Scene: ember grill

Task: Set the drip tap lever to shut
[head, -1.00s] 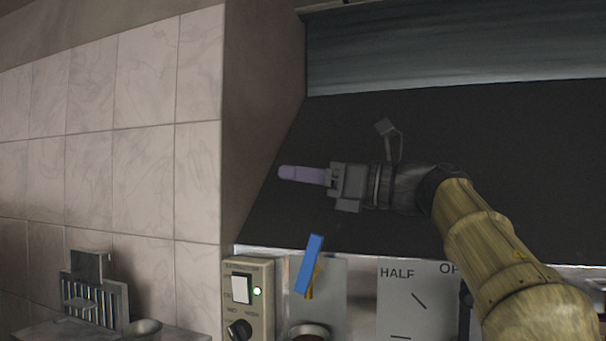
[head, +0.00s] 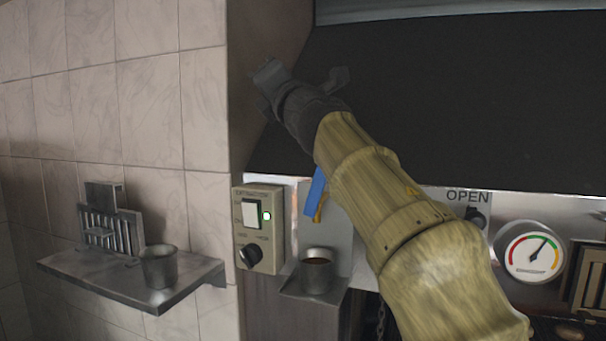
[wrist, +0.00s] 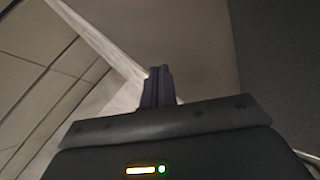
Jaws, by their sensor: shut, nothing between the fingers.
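The drip tap's blue lever (head: 315,193) shows in the head view, left of centre below the dark hood. It stands near upright, its top leaning slightly right, and my forearm covers part of its right side. A bit of the brass tap (head: 319,214) shows at its lower end. My gripper (head: 268,73) is up and left of the lever, well apart from it, in front of the hood's left side. In the wrist view my gripper's fingers (wrist: 158,85) are shut together with nothing between them. The lever is not in the wrist view.
A metal cup (head: 317,272) stands on a small ledge below the tap. A switch box (head: 258,230) is left of it. A wall shelf (head: 195,285) holds a grey cup (head: 158,266) and a rack (head: 108,230). A gauge (head: 530,252) is at right.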

